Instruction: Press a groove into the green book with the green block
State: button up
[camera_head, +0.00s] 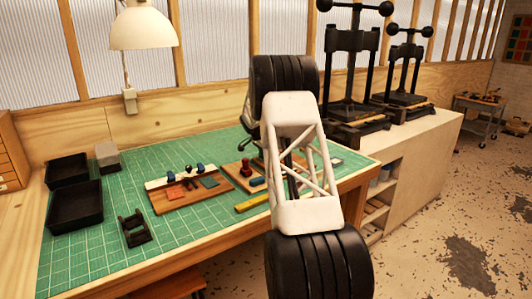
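A small flat green piece (209,182), which looks like the green book, lies on a brown wooden board (190,199) on the green mat. A flat red piece (175,192) lies to its left. Small blue blocks and dark knobs stand along the pale strip behind them. I cannot make out a green block; it may be hidden or too small to tell. My arm covers the right part of the mat. My gripper (250,137) shows only as a dark shape behind the arm, above the mat, right of the green piece. Its fingers are too hidden to tell their opening.
A second board (236,172) holds a dark red knob and a blue piece, partly behind my arm. A yellow bar (252,203) lies in front. Black trays (76,206), a black rack (134,228) and a lamp (142,30) stand leftward. The mat's front left is clear.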

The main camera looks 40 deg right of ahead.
jog(key=shift+a+f, duration=0.15)
jog(key=shift+a, duration=0.25)
dwell(0.8)
jog(key=shift+d+r, duration=0.2)
jog(key=shift+d, duration=0.65)
dwell(1.3)
jog(key=shift+d+f, duration=0.2)
jog(key=shift+d, duration=0.6)
dwell(0.9)
jog(key=shift+a+r, duration=0.15)
jog(key=shift+a, duration=0.7)
dwell(1.4)
jog(key=shift+a, duration=0.35)
dwell(0.3)
